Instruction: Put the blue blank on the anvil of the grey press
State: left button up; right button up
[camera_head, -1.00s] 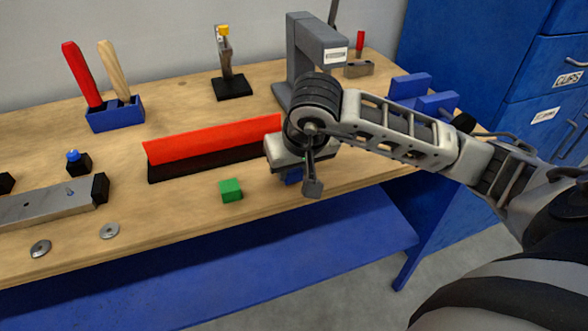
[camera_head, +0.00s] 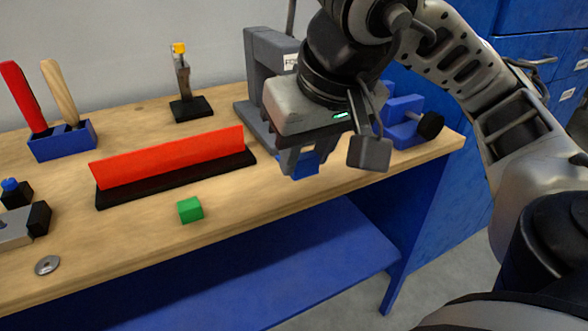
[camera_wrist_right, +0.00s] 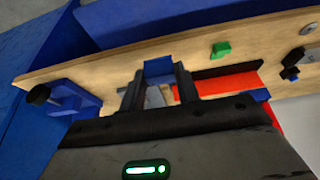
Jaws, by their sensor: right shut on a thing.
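The blue blank (camera_head: 306,164) is held between the fingers of my right gripper (camera_head: 303,162), which is shut on it and appears above the bench. In the right wrist view the blue blank (camera_wrist_right: 158,67) shows between the two dark fingertips (camera_wrist_right: 160,78). The grey press (camera_head: 262,62) stands at the back right of the bench, behind and left of my right gripper in the head view. Its lower right part is hidden by my gripper, and I cannot make out the anvil. My left gripper is not in view.
A green cube (camera_head: 190,209) lies near the bench's front edge. A red bar on a black base (camera_head: 170,158) lies left of the gripper. A blue vise (camera_head: 403,118) stands at the right end. A hammer-like tool on a black stand (camera_head: 190,108) is at the back.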

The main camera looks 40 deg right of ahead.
jog(key=shift+s+r+b, duration=0.25)
jog(key=shift+s+r, duration=0.05)
jog(key=shift+s, duration=0.35)
jog(key=shift+s+r+b, duration=0.2)
jog(key=shift+s+r, duration=0.05)
jog(key=shift+s, duration=0.4)
